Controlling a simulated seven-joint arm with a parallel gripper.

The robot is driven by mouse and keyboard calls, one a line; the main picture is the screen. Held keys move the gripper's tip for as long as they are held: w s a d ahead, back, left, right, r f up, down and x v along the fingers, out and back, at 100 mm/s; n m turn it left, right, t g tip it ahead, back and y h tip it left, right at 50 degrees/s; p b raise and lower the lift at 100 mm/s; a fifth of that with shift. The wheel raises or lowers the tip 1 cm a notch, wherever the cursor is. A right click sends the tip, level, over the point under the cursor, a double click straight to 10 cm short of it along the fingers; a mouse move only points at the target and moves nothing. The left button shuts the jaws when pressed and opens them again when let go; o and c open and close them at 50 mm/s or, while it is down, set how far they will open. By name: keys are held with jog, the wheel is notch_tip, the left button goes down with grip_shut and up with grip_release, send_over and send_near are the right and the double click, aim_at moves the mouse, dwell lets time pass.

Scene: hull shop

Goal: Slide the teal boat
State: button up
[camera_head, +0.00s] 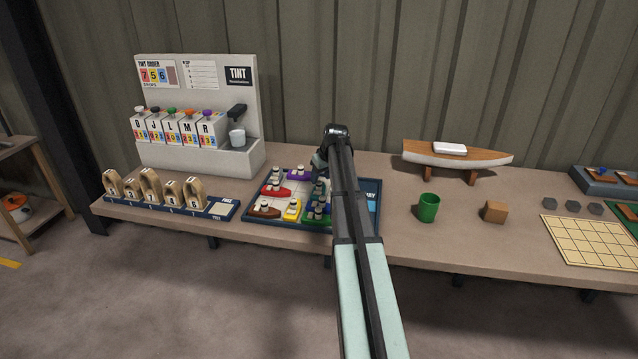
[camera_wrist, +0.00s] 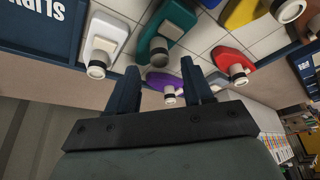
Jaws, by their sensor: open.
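The teal boat (camera_wrist: 178,20) lies on the tiled tray in the wrist view, beyond my fingertips, with a white-and-black funnel on its end. In the head view my arm hides part of that side of the tray (camera_head: 250,221). My gripper (camera_wrist: 160,70) is open, its two dark fingers apart. The purple boat (camera_wrist: 160,80) shows between and beyond the fingers; I cannot tell whether they touch it. A white boat (camera_wrist: 106,30) is left of the teal one in the wrist view, and a red boat (camera_wrist: 226,57) is to the right.
Yellow (camera_head: 292,213), brown (camera_head: 262,211) and green boats share the tray. A row of wooden blocks (camera_head: 149,192) and the tint dispenser (camera_head: 200,160) stand left. A green cup (camera_head: 428,208), wooden cube (camera_head: 495,212) and model boat (camera_head: 455,159) stand right.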

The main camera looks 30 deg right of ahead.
aim_at(319, 182)
jog(key=shift+x, duration=2.1)
jog(key=shift+c, duration=0.2)
grip_shut()
